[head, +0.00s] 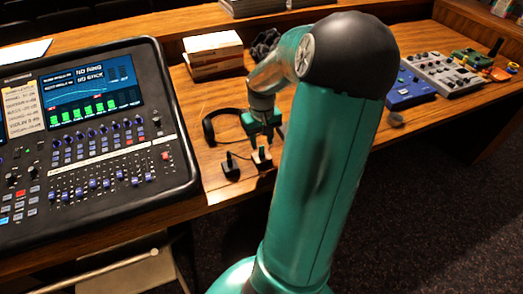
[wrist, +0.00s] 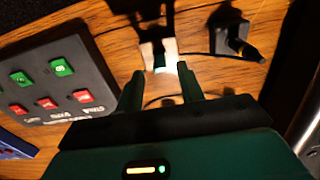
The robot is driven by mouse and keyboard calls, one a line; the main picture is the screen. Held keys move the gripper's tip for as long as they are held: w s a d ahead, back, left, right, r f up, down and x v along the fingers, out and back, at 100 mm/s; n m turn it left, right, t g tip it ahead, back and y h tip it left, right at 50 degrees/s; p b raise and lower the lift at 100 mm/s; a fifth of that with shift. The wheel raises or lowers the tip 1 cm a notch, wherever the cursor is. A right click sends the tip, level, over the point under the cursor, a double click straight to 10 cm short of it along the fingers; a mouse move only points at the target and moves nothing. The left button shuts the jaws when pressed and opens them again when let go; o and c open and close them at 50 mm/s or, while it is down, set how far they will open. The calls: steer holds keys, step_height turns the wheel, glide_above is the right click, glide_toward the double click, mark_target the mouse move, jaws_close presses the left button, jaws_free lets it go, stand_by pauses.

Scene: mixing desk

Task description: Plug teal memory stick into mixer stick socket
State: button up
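The mixer (head: 90,150) stands at the left in the head view. Its screen (head: 90,88) reads NO RING and NO STICK. I cannot make out the stick socket. My gripper (head: 262,135) points down at the desk right of the mixer. In the wrist view, my gripper (wrist: 160,80) has its two fingers apart with nothing held between them. Just beyond the fingertips is a pale block (wrist: 168,48) with a small teal and white piece (wrist: 160,63), probably the teal memory stick. The block also shows below my gripper in the head view (head: 261,158).
A black block (head: 230,167) with an upright dark piece stands left of the pale one. Headphones (head: 209,126) lie behind. A box with green and red buttons (wrist: 50,85) is close by in the wrist view. Books (head: 214,52) and a blue device (head: 408,90) stand farther off.

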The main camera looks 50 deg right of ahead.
mark_target(262, 146)
steer(key=shift+f, duration=2.15)
jaws_close()
steer(key=shift+r, duration=0.15)
steer(key=shift+r, duration=2.9)
